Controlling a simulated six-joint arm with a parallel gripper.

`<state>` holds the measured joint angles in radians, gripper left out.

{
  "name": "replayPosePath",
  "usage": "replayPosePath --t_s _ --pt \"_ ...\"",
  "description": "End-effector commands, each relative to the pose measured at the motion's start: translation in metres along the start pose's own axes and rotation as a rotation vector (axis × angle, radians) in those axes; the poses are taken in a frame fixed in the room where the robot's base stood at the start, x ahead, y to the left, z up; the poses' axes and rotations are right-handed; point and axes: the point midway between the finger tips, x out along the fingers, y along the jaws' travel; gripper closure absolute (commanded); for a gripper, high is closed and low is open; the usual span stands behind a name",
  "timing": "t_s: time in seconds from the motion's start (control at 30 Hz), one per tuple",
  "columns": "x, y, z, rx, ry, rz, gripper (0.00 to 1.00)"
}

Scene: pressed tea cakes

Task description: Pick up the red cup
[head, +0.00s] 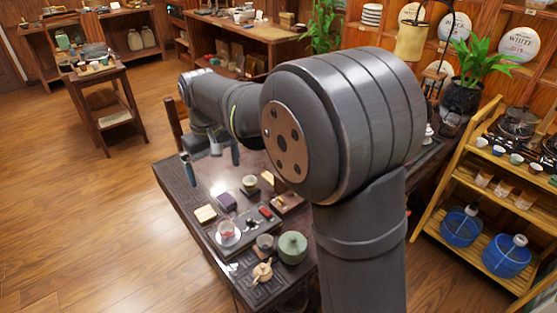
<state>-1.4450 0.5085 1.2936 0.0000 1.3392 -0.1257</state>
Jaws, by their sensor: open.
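A small red cup (227,229) stands on a white saucer (226,240) near the front left of the dark tea table. It looks upright. My gripper (213,174) hangs above the far left part of the table, with its two fingers apart. Nothing shows between the fingers. It is apart from the red cup, which is nearer the camera. My own arm covers the right part of the table.
A green lidded pot (292,247), a small dark cup (265,242) and a beige wooden item (262,271) stand close to the red cup's right.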

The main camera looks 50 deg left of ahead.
Motion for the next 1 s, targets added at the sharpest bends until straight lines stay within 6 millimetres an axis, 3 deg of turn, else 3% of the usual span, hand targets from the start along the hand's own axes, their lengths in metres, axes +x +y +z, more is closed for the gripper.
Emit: replayPosePath --t_s 0.17,0.3,0.33,0.63,1.0 --pt "0.000 0.000 0.000 0.000 0.000 0.000 0.00" --pt "0.000 0.000 0.000 0.000 0.000 0.000 0.28" --pt "0.000 0.000 0.000 0.000 0.000 0.000 0.30" --pt "0.006 0.000 0.000 -0.025 -0.003 0.000 0.30" --pt "0.070 -0.001 0.002 -0.381 -0.002 -0.001 0.30"
